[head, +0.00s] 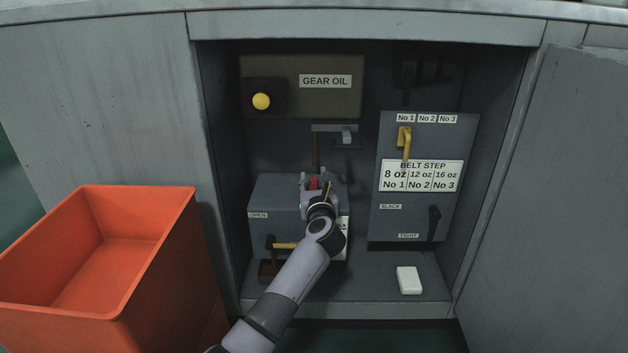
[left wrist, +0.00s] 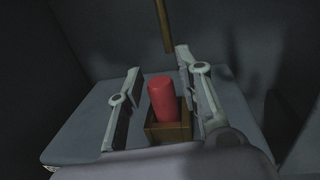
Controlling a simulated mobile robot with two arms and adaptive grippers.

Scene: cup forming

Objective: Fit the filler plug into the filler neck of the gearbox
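The red filler plug (left wrist: 163,98) stands nearly upright in the square brown filler neck (left wrist: 168,134) on top of the grey gearbox (left wrist: 78,128). How deep it sits I cannot tell. In the head view the red plug (head: 313,183) shows above the gearbox (head: 275,192), partly hidden by my gripper. My left gripper (head: 318,192) is over the gearbox top. In the left wrist view its fingers (left wrist: 159,64) are spread on either side of the plug, with a clear gap on the left and a narrower one on the right. My right gripper is not in view.
An upright pipe (left wrist: 163,25) hangs behind the plug, under a grey spout (head: 335,129). A yellow-knobbed gear oil panel (head: 300,105) is behind. A belt-step box (head: 400,222) stands right, a white block (head: 409,280) on the cabinet floor. An orange bin (head: 165,265) stands left.

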